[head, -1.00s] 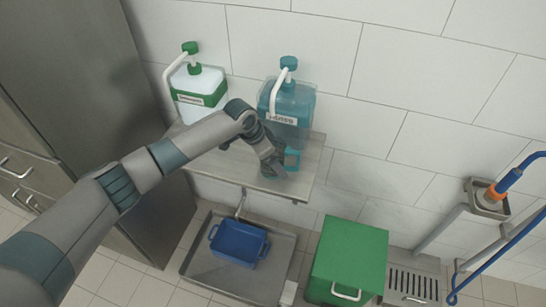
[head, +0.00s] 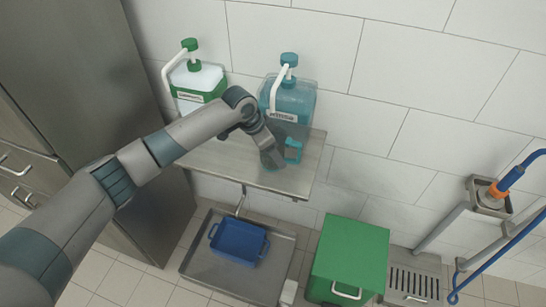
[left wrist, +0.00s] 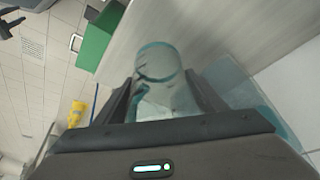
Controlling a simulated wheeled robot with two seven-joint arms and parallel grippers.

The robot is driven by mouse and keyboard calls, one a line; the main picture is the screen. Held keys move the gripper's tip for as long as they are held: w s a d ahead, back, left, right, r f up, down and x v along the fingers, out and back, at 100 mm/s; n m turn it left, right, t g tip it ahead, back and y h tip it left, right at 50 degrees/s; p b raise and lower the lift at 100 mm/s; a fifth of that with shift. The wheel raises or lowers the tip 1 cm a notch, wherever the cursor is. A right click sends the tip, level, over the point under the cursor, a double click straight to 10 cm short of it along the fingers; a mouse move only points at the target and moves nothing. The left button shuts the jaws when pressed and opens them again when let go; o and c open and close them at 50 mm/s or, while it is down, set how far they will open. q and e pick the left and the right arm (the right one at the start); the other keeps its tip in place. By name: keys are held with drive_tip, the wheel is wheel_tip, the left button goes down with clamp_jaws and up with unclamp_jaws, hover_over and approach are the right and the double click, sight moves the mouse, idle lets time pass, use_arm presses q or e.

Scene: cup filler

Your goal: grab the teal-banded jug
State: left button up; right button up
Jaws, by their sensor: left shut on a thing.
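The teal-banded jug (left wrist: 159,62) is clear with a teal rim and sits between the two fingers of my left gripper (left wrist: 165,95) in the left wrist view. In the head view its teal handle (head: 293,151) shows just right of my left gripper (head: 274,160), which hides most of its body. My left gripper is shut on the jug, over the metal shelf (head: 215,157). I cannot tell whether the jug's base touches the shelf. My right gripper is in neither view.
A teal pump dispenser (head: 291,98) stands close behind the jug, and a green-banded one (head: 197,82) stands to its left. Below are a blue tub (head: 238,243) in a metal sink (head: 203,268) and a green box (head: 350,250).

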use_arm(q)
drive_tip(key=shift+r+b, duration=0.3)
drive_tip(key=shift+r, duration=0.45)
drive_tip(key=s+d+r+b, duration=0.2)
drive_tip(key=s+d+r, duration=0.4)
drive_tip(key=s, duration=0.3)
drive_tip(key=shift+s+d+r+b, duration=0.25)
drive_tip(key=shift+s+r+b, duration=0.05)
drive_tip(key=shift+r, duration=0.2)
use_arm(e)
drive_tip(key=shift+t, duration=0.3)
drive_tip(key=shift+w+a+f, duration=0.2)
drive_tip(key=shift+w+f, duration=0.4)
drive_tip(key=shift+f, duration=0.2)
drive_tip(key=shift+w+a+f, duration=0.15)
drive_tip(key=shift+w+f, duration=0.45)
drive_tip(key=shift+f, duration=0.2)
